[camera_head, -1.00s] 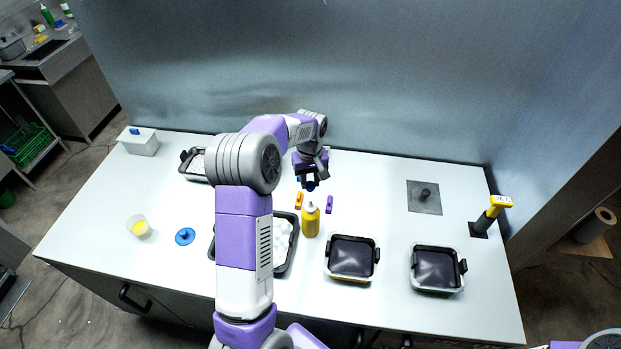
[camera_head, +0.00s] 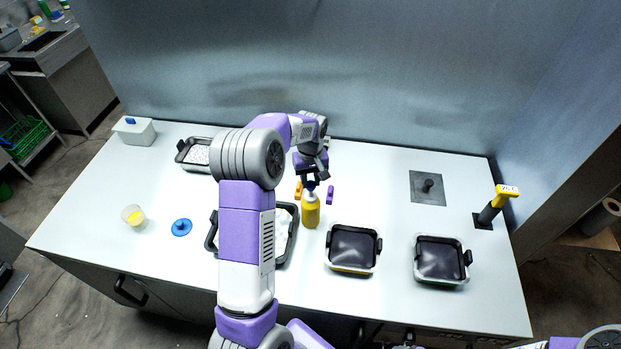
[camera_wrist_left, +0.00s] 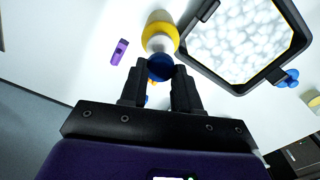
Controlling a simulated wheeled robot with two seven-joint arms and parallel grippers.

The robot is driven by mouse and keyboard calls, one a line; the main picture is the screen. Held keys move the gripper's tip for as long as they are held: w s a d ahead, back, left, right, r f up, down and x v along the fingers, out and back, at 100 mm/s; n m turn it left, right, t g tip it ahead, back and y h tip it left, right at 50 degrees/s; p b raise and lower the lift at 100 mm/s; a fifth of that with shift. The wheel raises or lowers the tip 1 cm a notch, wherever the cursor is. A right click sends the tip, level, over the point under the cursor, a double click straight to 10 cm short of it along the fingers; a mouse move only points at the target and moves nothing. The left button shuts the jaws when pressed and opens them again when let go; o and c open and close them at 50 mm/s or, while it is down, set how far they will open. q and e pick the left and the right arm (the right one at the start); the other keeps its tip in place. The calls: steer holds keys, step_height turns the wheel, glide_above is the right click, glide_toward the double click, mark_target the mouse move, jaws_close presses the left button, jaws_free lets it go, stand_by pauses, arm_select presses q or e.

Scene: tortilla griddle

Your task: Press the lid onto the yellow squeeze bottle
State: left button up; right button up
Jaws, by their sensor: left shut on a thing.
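The yellow squeeze bottle (camera_head: 310,212) stands upright near the middle of the counter. Its white top also shows in the left wrist view, with the yellow body (camera_wrist_left: 163,20) beyond it. My left gripper (camera_head: 311,181) is over the bottle's top, fingers pointing down. It is shut on a small blue lid (camera_wrist_left: 160,67), held between the fingertips. The lid is at the bottle's white top; I cannot tell whether they touch or a small gap remains. My right gripper is not in view.
A framed tray (camera_head: 292,235) stands close left of the bottle, partly behind my arm. A black-topped pan (camera_head: 353,248) is to the front right. An orange clip (camera_head: 298,190) and a purple clip (camera_head: 330,195) lie near the bottle. A blue knobbed disc (camera_head: 182,227) lies left.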

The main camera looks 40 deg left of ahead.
arm_select(q)
steer(key=shift+f+b, duration=0.55)
steer(key=shift+f, duration=0.2)
stand_by(1.9)
steer(key=o, duration=1.1)
steer(key=shift+c, duration=0.2)
steer(key=shift+r, duration=0.1)
step_height(320, 180, up, 7)
steer(key=shift+r, duration=0.2)
